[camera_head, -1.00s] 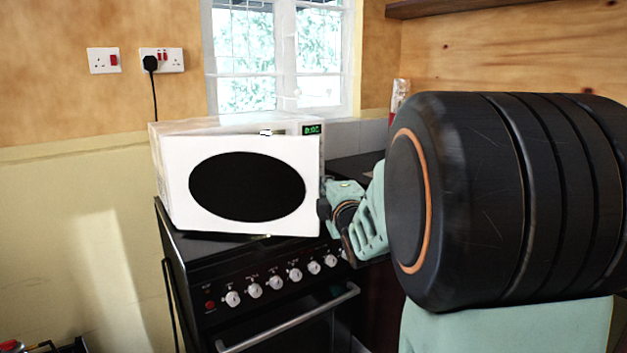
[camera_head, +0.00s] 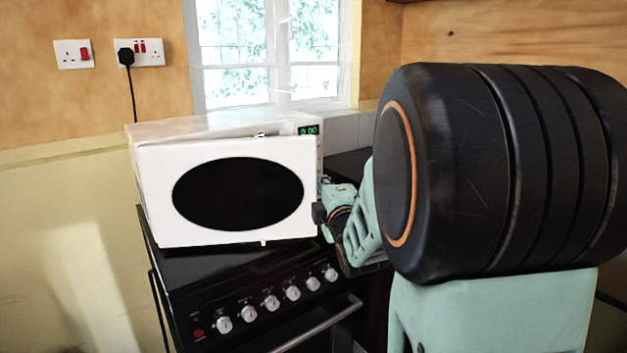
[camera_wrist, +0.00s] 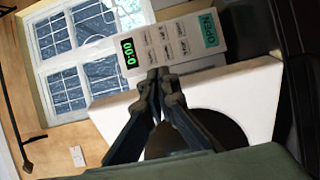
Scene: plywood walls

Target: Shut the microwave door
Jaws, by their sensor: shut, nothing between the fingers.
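The white microwave (camera_head: 215,124) stands on the black cooker. Its door (camera_head: 157,215), with a black oval window, stands slightly ajar; a gap and a small latch show along its top edge. The green-lit control panel is visible beyond the door's right edge. My gripper (camera_head: 322,212) is at the right edge of the door, partly hidden by my arm. In the wrist view my shut, empty gripper (camera_wrist: 160,76) points at the boundary between the control panel (camera_wrist: 165,48) and the door (camera_wrist: 235,95). I cannot tell whether it touches the door.
The black cooker (camera_head: 190,267) has a row of white knobs and a metal handle bar (camera_head: 320,325) in front. A dark worktop is right of the microwave, behind my arm. A window (camera_head: 270,55) is behind. A plug and cord (camera_head: 127,57) hang on the left wall.

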